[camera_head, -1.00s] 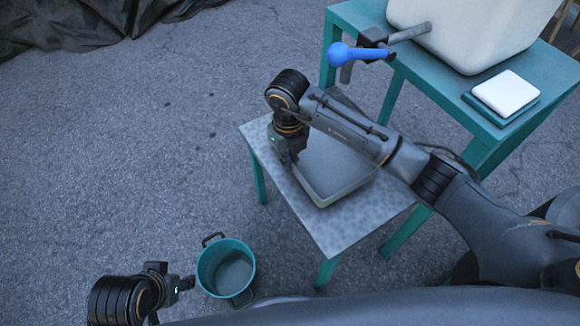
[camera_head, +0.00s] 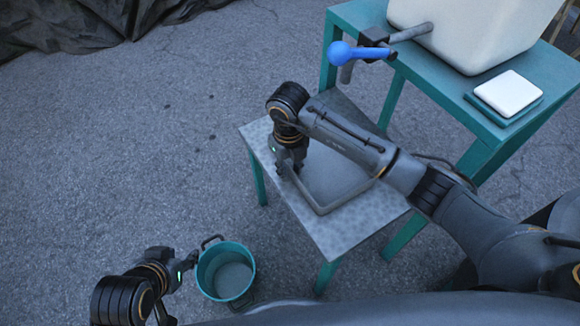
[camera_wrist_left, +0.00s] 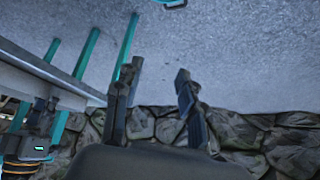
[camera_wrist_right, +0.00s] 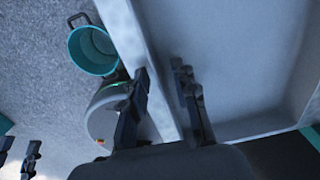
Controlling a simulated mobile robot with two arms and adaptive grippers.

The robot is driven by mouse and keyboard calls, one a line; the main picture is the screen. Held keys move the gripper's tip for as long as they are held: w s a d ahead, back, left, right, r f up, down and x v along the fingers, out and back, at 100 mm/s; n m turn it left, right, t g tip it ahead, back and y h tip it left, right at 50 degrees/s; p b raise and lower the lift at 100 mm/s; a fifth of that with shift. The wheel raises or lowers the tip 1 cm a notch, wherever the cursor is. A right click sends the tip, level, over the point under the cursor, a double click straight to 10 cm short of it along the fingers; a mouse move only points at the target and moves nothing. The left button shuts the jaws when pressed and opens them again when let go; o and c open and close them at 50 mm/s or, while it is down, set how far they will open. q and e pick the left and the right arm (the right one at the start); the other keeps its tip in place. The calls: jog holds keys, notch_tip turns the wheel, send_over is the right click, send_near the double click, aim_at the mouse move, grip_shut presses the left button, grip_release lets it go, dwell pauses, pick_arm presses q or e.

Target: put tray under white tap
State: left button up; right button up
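The grey, shallow, rectangular tray (camera_head: 347,203) is over the low speckled table, at a slight tilt. My right gripper (camera_head: 287,172) is at its left side.
The low table (camera_head: 345,235) has bare top at its front. A taller teal table (camera_head: 450,95) carries the container and a small white block (camera_head: 507,92). The teal pot (camera_head: 226,270) stands on the ground near the low table. Open pavement lies to the left.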

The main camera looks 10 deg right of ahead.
jog(key=shift+r, duration=0.1)
notch_tip(320, 180, up, 3)
jog(key=shift+p, duration=0.45)
notch_tip(320, 180, up, 4)
jog(key=shift+f+p, duration=0.1)
jog(key=shift+p, duration=0.35)
pick_arm(q)
jog(key=s+g, duration=0.1)
jog(key=s+a+g, duration=0.1)
jog(key=s, duration=0.3)
jog(key=shift+s+a+f+g+y, duration=0.2)
jog(key=shift+a+f+g+y, duration=0.1)
jog(key=shift+g, duration=0.1)
pick_arm(e)
jog(key=shift+r, duration=0.4)
